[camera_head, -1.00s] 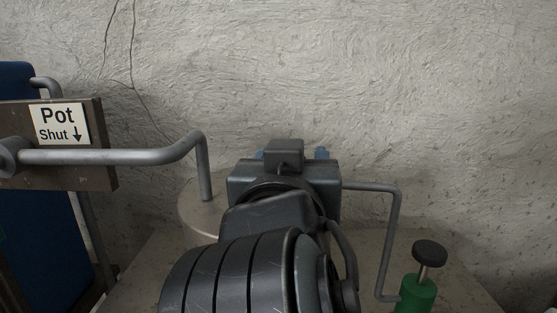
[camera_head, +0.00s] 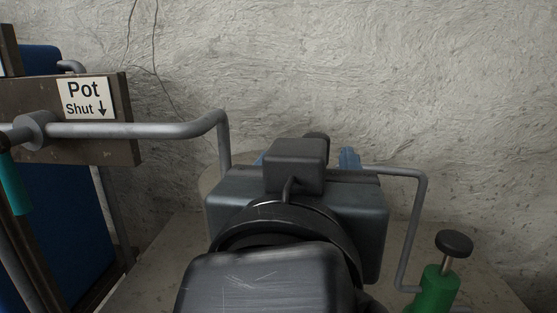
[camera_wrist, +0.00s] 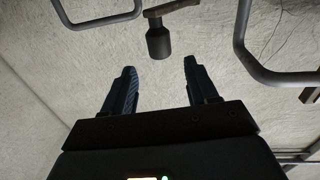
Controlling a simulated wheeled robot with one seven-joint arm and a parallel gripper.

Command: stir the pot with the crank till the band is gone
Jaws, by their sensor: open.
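My gripper (camera_wrist: 160,72) is open and empty in the wrist view, its two fingers apart. A dark knob-like handle (camera_wrist: 159,42) on a short bar lies just beyond the fingertips, roughly centred between them; it looks like the crank's handle. A dark rounded end (camera_head: 317,141) shows behind my wrist in the head view, perhaps the same handle. A pale round top, probably the pot (camera_head: 211,171), is mostly hidden behind my gripper. The band is not visible.
A board with a "Pot Shut" sign (camera_head: 86,98) carries a grey bent pipe (camera_head: 150,130) at left. At right stand another bent rod (camera_head: 412,230) and a green body with a black knob (camera_head: 437,288). A rough wall (camera_head: 400,70) closes the back.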

